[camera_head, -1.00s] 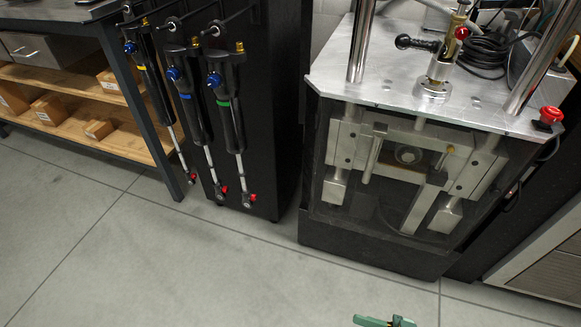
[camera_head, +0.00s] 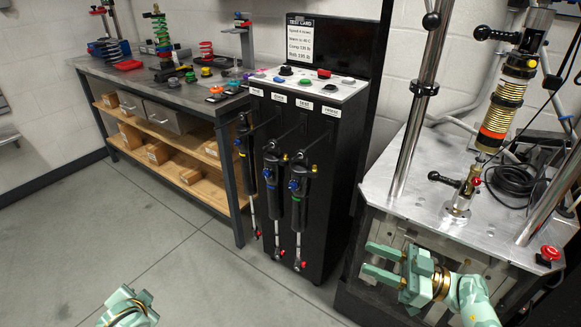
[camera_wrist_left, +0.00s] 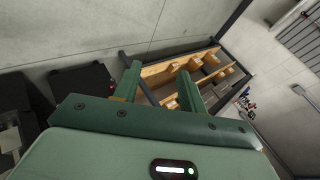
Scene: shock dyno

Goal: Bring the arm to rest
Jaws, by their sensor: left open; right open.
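My right gripper (camera_head: 382,263) shows in the head view, in front of the dyno machine. Its two pale green fingers point left, apart and with nothing between them. Part of my left arm (camera_head: 128,308) shows at the bottom left of the head view; its fingers are out of that picture. In the left wrist view my left gripper (camera_wrist_left: 159,81) has its two green fingers spread, with nothing between them. The workbench shelves show beyond the fingers, well away from them.
The dyno machine (camera_head: 405,185), with steel posts and a spring damper, stands at the right. A black cabinet (camera_head: 324,150) with several hanging shocks stands in the middle. A workbench (camera_head: 185,95) with wooden shelves is at the left. The grey floor (camera_head: 200,265) between is clear.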

